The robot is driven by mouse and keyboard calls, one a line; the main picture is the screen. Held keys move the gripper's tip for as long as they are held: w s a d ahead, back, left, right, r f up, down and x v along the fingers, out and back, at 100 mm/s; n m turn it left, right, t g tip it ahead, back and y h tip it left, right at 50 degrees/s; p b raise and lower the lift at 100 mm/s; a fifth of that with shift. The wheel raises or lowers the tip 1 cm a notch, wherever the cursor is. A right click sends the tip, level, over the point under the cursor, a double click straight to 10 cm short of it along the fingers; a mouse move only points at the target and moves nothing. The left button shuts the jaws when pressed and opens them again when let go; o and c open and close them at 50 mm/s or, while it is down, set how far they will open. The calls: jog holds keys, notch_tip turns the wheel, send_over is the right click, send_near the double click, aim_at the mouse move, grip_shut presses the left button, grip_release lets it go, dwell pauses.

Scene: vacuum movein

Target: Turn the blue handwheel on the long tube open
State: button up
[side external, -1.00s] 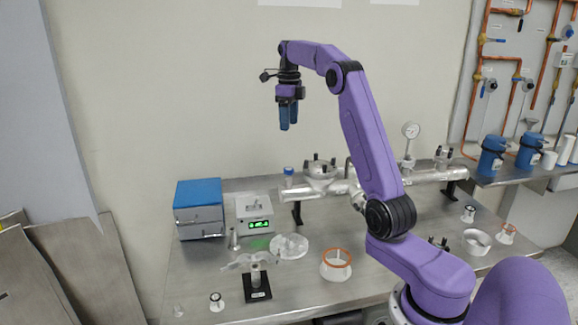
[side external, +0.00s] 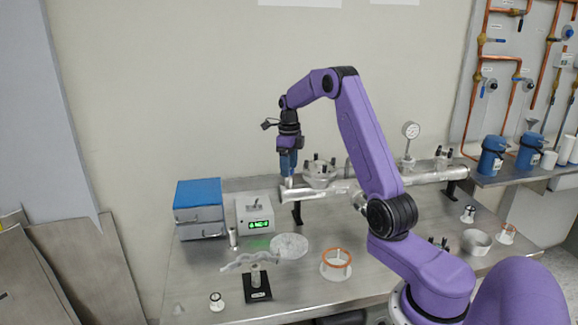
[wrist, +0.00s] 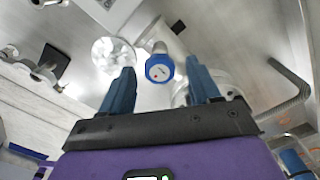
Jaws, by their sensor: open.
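The blue handwheel (wrist: 159,68) has a pale centre with a small red mark. It sits on a short neck on the long silvery tube (side external: 425,176). My gripper (side external: 288,174) points down over the tube's left end in the side view, where its fingers hide most of the wheel. In the wrist view my gripper (wrist: 158,70) is open, with one blue finger on each side of the wheel. I see gaps between the fingers and the wheel there; I cannot tell their exact height against it.
A domed metal fitting (side external: 318,172) stands on the tube just right of my gripper. A pressure gauge (side external: 410,131) rises farther right. A grey box with a green display (side external: 255,213) and a blue-topped box (side external: 199,208) stand left. Rings and clear parts lie in front.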

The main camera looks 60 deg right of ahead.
jog(key=shift+f, duration=0.2)
jog(key=c, duration=1)
jog(key=shift+c, duration=0.2)
